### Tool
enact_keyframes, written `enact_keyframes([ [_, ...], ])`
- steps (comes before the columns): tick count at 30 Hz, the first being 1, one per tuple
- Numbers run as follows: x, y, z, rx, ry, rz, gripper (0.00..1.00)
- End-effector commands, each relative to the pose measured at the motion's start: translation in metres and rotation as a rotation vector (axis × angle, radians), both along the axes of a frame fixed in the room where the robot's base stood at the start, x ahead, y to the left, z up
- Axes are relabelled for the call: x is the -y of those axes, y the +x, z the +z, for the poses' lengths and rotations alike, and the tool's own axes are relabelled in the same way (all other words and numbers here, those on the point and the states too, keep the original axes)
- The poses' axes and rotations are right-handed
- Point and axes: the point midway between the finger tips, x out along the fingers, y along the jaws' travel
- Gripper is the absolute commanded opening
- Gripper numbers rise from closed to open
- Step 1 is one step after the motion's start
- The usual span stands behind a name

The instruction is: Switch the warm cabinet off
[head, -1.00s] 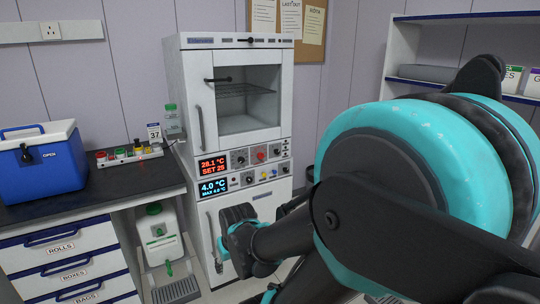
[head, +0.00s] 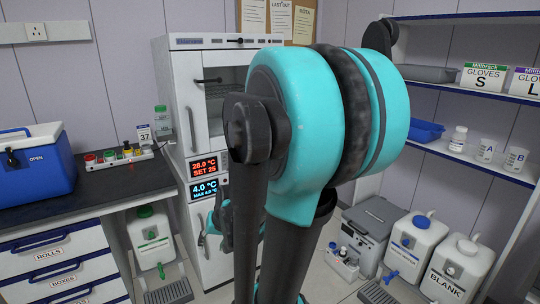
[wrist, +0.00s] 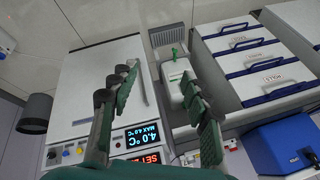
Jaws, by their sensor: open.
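The warm cabinet (head: 212,97) is the upper unit with a glass door, now partly behind my arm. Its red display (head: 203,165) reads 28.0 °C, SET 25, and shows at the bottom edge of the wrist view (wrist: 148,159). Its controls to the right of the display are hidden by my arm in the head view. Below it a blue display (head: 204,187) reads 4.0 °C, MAX 4.0; small knobs (wrist: 67,152) beside it show in the wrist view. My gripper (wrist: 160,78) is open and empty in front of the cabinet stack, its fingers apart.
A counter at left holds a blue cool box (head: 35,168) and a rack of coloured caps (head: 118,156). A white canister (head: 151,238) stands below, beside drawers (head: 55,255). At right are shelves, a grey box (head: 372,230) and white canisters (head: 415,243) on the floor.

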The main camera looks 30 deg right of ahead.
Motion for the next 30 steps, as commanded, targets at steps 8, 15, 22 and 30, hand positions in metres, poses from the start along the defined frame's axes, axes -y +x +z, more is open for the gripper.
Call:
enact_keyframes([
  [8, 0.045, 0.122, 0.032, 0.082, 0.429, -0.412, 0.47],
  [15, 0.128, 0.21, 0.052, 0.165, 0.819, -0.741, 0.47],
  [22, 0.243, 0.265, 0.06, 0.254, 1.218, -1.016, 0.47],
  [30, 0.392, 0.278, 0.053, 0.362, 1.685, -1.239, 0.47],
])
